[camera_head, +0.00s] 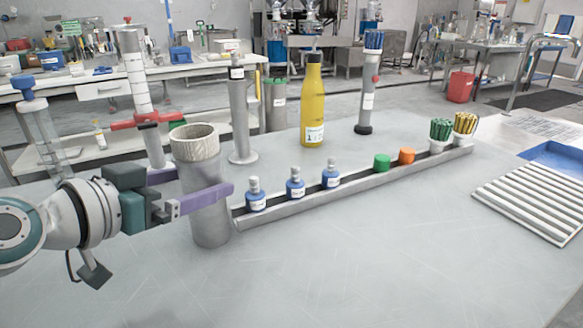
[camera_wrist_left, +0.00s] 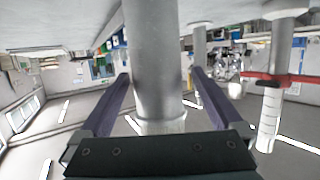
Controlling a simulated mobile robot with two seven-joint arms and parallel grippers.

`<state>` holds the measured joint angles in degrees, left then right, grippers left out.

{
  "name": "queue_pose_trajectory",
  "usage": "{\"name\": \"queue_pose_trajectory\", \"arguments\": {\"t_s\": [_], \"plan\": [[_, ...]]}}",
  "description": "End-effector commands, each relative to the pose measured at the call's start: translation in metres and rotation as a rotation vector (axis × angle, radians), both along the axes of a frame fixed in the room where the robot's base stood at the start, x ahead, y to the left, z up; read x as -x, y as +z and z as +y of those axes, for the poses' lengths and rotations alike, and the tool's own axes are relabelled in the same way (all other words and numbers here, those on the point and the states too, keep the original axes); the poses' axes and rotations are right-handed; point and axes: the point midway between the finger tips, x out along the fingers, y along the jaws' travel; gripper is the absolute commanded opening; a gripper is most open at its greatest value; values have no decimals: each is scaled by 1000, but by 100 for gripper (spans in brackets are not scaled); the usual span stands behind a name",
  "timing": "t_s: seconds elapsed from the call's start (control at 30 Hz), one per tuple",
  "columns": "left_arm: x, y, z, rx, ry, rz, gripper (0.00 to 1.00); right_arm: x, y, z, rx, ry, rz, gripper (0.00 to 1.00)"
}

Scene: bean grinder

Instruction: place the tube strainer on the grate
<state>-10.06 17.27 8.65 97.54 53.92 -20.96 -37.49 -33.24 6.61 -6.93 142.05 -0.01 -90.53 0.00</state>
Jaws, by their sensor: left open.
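The tube strainer is likely the tall grey cylinder (camera_head: 210,222) with a pale, rough-looking rim, upright on the table in the head view. It also shows between the fingers in the left wrist view (camera_wrist_left: 155,60), where the picture is upside down. My left gripper (camera_head: 213,182) is open, with one purple finger in front of the cylinder and the other partly hidden behind it. In the wrist view a gap shows on the right side; contact on the left side cannot be told. The ribbed light grate (camera_head: 530,205) lies at the right of the table, empty. My right gripper is not in view.
A long rail (camera_head: 350,187) with small blue bottles, green and orange caps and stick cups runs right of the cylinder. A yellow bottle (camera_head: 313,105) and grey stands (camera_head: 240,120) are behind. A red-armed stand (camera_head: 140,90) is at left. The table front (camera_head: 380,260) is clear.

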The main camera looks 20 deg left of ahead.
Motion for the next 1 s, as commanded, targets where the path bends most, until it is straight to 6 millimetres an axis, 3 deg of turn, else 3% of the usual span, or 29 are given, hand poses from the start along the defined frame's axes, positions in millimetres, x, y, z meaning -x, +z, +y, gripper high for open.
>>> {"name": "queue_pose_trajectory", "arguments": {"t_s": [0.3, 0.6, 1.0], "plan": [[-41, -10, -8, 3, -1, -1, 100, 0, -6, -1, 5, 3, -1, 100], [-45, -10, -9, 1, -2, 0, 99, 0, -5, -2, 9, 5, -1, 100], [-44, -10, -8, 0, -2, 1, 54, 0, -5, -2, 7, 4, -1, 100]]}}
